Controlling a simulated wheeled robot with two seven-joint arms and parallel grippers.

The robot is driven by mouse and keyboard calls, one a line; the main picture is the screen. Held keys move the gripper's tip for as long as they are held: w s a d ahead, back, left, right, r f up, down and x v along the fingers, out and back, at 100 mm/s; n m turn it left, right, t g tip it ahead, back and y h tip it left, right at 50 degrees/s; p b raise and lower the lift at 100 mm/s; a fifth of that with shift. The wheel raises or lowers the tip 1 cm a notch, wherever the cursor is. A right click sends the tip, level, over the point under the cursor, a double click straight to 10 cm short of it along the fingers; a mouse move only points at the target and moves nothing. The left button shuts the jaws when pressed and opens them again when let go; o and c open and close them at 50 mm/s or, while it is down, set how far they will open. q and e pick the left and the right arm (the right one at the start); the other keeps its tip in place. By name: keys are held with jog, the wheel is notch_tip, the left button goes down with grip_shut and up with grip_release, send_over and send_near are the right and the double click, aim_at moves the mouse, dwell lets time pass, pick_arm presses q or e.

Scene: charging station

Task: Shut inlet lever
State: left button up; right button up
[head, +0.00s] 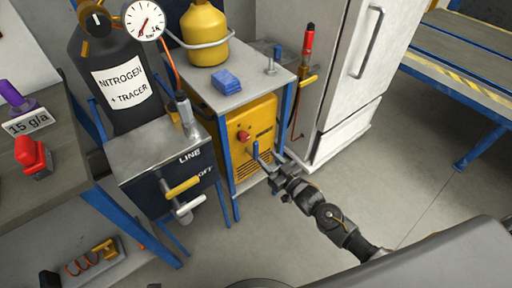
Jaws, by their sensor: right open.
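A yellow machine (258,125) stands under the small grey-topped table, with a red knob (243,136) on its front. A short blue upright lever (256,150) shows low on its front, right of the knob; it may be the inlet lever, but I see no label on it. My right gripper (270,172) is open and empty, just below and right of the blue lever. I cannot tell if a finger touches it. My left gripper is out of view.
Left of the machine, a dark panel marked LINE and OFF has a yellow handle (182,187). A nitrogen cylinder (113,75) stands above it. Blue table legs (286,115) frame the machine. A white cabinet (345,75) stands at right. The floor (400,190) to the right is clear.

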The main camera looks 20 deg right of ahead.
aim_at(257, 148)
jog(key=x, duration=0.7)
jog(key=shift+b, duration=0.4)
jog(key=shift+w+a, duration=0.15)
jog(key=shift+w, duration=0.35)
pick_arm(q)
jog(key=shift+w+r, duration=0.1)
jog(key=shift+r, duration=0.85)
pick_arm(e)
grip_shut()
